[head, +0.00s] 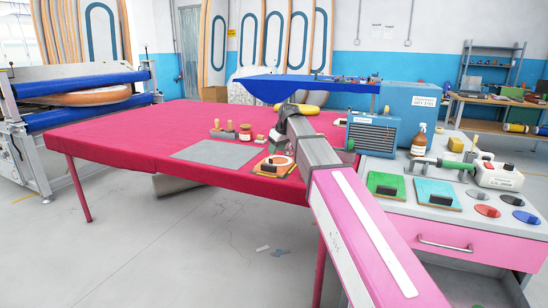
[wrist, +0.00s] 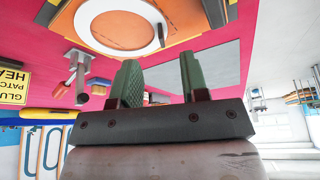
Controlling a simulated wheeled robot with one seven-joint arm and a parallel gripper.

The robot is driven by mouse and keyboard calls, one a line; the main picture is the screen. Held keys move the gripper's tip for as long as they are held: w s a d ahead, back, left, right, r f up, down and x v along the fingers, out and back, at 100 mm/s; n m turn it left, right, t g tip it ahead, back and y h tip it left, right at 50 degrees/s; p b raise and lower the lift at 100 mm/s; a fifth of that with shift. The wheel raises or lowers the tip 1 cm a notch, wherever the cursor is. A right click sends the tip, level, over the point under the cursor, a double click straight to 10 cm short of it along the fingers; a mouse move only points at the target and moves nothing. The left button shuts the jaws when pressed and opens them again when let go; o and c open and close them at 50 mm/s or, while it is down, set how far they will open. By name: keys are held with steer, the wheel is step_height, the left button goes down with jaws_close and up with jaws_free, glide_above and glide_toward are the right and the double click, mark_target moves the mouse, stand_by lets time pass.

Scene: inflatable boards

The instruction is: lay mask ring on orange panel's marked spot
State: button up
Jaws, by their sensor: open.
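The orange panel (head: 262,171) lies on the pink-red table, just beyond the front edge. The white mask ring (head: 283,168) lies flat on it, and a dark piece shows close to the ring. In the wrist view the ring (wrist: 88,12) lies on the orange panel (wrist: 65,22), with a paler orange area inside it and a dark upright piece at its edge. Whether it matches the marked spot cannot be told. My gripper (wrist: 158,80) is open, with green fingers apart and nothing between them. In the head view my arm hides part of the area near the panel.
A grey mat (head: 215,154) lies left of the panel. The table's left part is clear.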

steer(key=shift+v, duration=2.95)
